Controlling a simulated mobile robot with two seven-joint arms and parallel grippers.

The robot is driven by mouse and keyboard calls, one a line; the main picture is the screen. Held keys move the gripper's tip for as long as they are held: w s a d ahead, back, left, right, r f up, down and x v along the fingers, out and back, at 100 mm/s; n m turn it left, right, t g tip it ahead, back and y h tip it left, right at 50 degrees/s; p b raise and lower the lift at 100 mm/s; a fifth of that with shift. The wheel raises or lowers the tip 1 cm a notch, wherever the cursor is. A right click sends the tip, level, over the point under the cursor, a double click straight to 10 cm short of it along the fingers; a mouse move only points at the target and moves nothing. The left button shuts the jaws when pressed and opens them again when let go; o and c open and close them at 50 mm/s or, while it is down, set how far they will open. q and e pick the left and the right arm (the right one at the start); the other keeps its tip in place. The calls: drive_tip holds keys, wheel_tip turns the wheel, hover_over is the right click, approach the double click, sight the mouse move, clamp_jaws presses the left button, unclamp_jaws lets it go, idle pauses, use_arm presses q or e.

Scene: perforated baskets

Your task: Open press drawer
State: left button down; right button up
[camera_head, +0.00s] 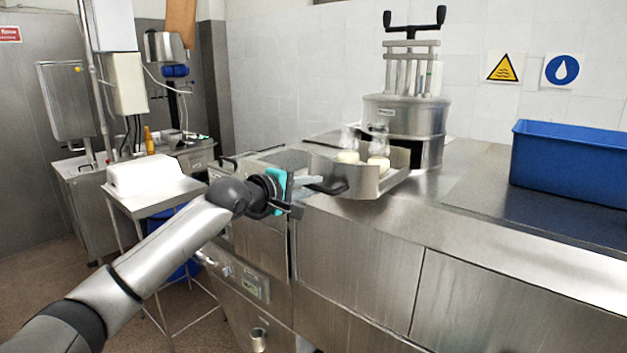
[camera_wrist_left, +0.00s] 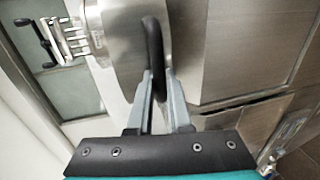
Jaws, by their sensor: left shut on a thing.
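The press (camera_head: 404,112) is a steel drum with a black T-handle on top, standing on the steel counter. Its drawer (camera_head: 371,185) sticks out at the front left, with pale round items (camera_head: 378,163) inside. My left gripper (camera_head: 318,184) is shut on the drawer's black handle (camera_head: 333,188). In the left wrist view, the two grey fingers (camera_wrist_left: 158,90) stand on either side of the curved black handle (camera_wrist_left: 154,48). The press's T-handle shows at the upper left there (camera_wrist_left: 36,42). My right gripper is in neither view.
A blue bin (camera_head: 568,163) stands on the right of the counter (camera_head: 470,200). A white box (camera_head: 145,173) sits on a small stand at the left, with floor between it and the counter. The steel cabinet front (camera_head: 350,260) lies below the drawer.

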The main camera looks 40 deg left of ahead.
use_arm(q)
drive_tip(key=shift+s, duration=0.3)
drive_tip(key=shift+f, duration=0.1)
drive_tip(key=c, duration=1.3)
unclamp_jaws()
drive_tip(key=shift+o, duration=0.9)
drive_tip(key=shift+s, duration=0.3)
drive_tip(key=b+v, duration=0.3)
drive_tip(key=v, duration=1.2)
drive_tip(key=shift+a, duration=0.2)
